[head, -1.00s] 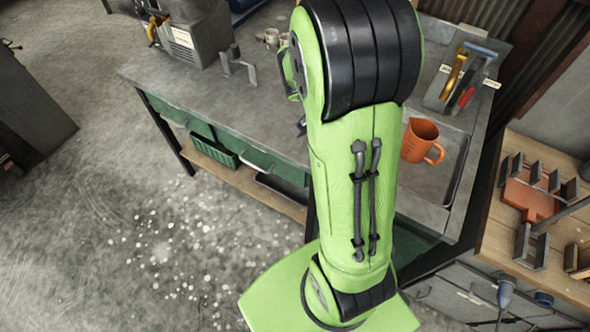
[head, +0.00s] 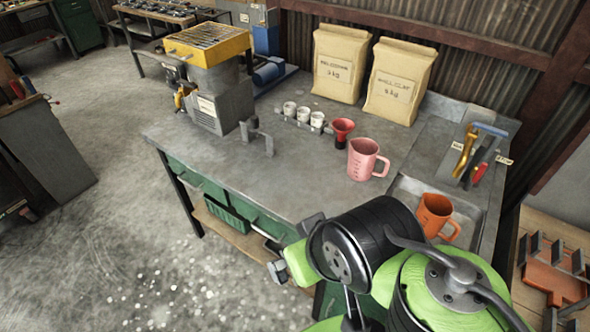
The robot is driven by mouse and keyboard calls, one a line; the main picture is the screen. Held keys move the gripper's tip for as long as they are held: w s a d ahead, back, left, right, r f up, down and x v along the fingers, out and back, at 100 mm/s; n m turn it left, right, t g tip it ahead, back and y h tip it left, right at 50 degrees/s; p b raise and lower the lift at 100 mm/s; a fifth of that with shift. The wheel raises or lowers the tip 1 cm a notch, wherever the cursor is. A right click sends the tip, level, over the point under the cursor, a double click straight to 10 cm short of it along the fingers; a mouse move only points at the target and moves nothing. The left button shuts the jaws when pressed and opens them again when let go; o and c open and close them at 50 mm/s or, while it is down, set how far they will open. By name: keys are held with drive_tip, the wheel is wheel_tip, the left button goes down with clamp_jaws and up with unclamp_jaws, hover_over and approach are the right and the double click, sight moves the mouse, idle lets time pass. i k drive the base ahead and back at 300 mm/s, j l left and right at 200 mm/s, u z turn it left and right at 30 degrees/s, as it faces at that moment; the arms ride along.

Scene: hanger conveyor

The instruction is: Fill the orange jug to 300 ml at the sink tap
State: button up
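The orange jug (head: 435,216) stands upright in the shallow sink basin (head: 474,222) at the bench's right end, its handle to the right. Dark marks show on its side; I cannot see a water level. My green and black arm is in front of the jug's lower left and covers part of the basin. I cannot make out a tap for certain. My gripper cannot be clearly made out among the arm parts, so its fingers and anything in them cannot be judged.
A pink jug (head: 364,160) and a red funnel (head: 342,131) stand left of the basin, near several white cups. Two paper sacks (head: 340,66) stand behind. A tool holder (head: 474,160) is at the back right. The bench's front left (head: 210,160) is clear.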

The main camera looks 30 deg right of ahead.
sight(477, 124)
drive_tip(key=z, duration=2.15)
